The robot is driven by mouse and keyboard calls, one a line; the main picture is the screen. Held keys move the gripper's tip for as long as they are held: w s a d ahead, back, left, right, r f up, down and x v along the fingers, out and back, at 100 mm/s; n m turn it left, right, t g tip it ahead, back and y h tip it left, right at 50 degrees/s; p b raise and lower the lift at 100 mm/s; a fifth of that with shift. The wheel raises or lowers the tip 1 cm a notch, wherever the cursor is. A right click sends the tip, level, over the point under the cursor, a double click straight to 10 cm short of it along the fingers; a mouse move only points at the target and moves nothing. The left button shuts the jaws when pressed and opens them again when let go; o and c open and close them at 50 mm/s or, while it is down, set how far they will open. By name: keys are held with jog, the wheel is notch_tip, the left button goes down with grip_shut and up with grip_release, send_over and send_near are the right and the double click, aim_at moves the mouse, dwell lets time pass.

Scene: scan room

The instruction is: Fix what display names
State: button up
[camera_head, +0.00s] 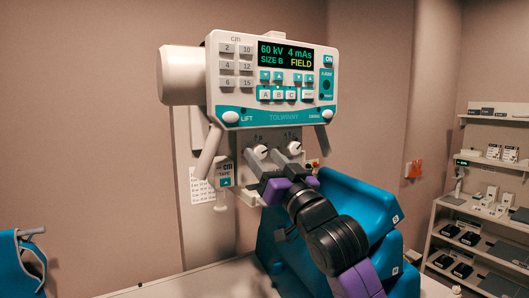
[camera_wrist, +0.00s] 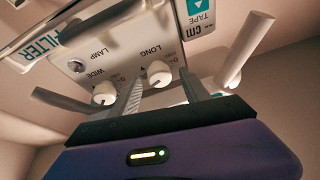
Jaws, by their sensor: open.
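The display (camera_head: 285,54) on the white and teal control head reads "60 kV 4 mAs", "SIZE B" in green and "FIELD" in yellow. Below the head, a panel carries two white knobs. The LONG knob (camera_wrist: 158,73) is the left one in the head view (camera_head: 260,150). The WIDE knob (camera_wrist: 104,93) is the right one there (camera_head: 294,147). My gripper (camera_head: 274,163) is up at this panel, open and empty. In the wrist view its grey fingers (camera_wrist: 160,82) appear either side of the LONG knob; I cannot tell whether they touch it.
Handle bars (camera_head: 208,150) hang from the head on both sides. A tape unit (camera_head: 225,175) sits left of the knobs. Blue size-lettered blocks (camera_head: 365,215) stand close behind my arm. Stocked shelves (camera_head: 485,205) are at the right; another blue piece (camera_head: 20,262) is at the left.

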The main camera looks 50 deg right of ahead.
jog(key=shift+w, duration=0.2)
jog(key=shift+c, duration=0.4)
grip_shut()
jog(key=shift+d+n+b, duration=0.1)
jog(key=shift+n+b, duration=0.2)
jog(key=shift+b, duration=0.1)
jog(key=shift+s+f+n+t+y+b, duration=0.1)
jog(key=shift+n+t+y+b, duration=0.05)
jog(key=shift+n+y+b, duration=0.45)
jog(key=shift+f+n+t+y+b, duration=0.15)
jog(key=shift+n+y+b, duration=0.25)
jog(key=shift+n+b, duration=0.25)
jog(key=n+y+b, duration=0.1)
jog(key=n+b, duration=0.2)
jog(key=shift+d+y, duration=0.1)
jog(key=shift+y, duration=0.2)
jog(key=n+b, duration=0.1)
jog(key=n+y+b, duration=0.1)
jog(key=n, duration=0.1)
jog(key=n+y+b, duration=0.1)
jog(key=shift+r+n, duration=0.25)
jog(key=shift+n, duration=0.1)
jog(key=shift+r+n+y, duration=0.1)
jog(key=shift+n+y, duration=0.2)
